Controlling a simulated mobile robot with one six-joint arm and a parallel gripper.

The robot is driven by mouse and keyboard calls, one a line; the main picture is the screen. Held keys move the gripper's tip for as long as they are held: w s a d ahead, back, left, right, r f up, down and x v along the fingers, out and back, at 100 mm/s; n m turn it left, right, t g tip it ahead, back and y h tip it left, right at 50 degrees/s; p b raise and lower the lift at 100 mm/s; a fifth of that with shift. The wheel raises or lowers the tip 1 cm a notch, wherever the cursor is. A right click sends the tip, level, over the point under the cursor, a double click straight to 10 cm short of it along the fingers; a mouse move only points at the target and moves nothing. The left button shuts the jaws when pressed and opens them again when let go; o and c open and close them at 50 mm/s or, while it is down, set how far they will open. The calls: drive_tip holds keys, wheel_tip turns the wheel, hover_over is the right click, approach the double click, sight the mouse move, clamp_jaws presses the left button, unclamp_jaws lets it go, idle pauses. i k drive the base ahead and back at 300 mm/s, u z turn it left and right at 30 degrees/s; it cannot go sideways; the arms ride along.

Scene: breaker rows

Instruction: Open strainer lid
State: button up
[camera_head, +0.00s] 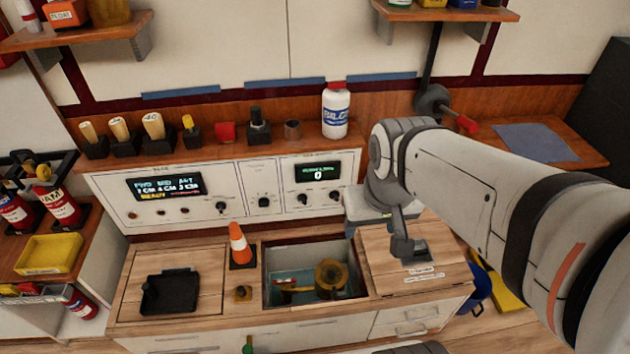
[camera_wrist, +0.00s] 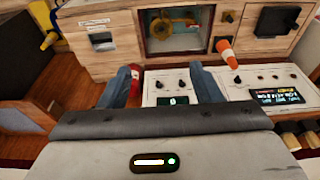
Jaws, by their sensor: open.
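A brass-coloured round strainer (camera_head: 331,276) sits inside the open recessed bay in the wooden counter. Its round top faces up; I cannot tell the lid's edge or catch clearly. It also shows in the wrist view (camera_wrist: 160,29), near the top of the picture, with a yellow handle-like bar reaching sideways. My gripper (camera_head: 376,238) is above the counter, to the right of the bay and apart from the strainer. In the wrist view my gripper (camera_wrist: 163,84) has its two fingers wide apart with nothing between them.
An orange and white cone (camera_head: 240,245) stands left of the bay. A labelled wooden panel (camera_head: 440,250) is right of the bay.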

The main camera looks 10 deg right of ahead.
sight(329, 274)
drive_tip(key=u, duration=0.75)
drive_tip(key=k, duration=0.95)
drive_tip(key=z, duration=0.7)
drive_tip(key=i, duration=1)
drive_tip(key=z, duration=0.05)
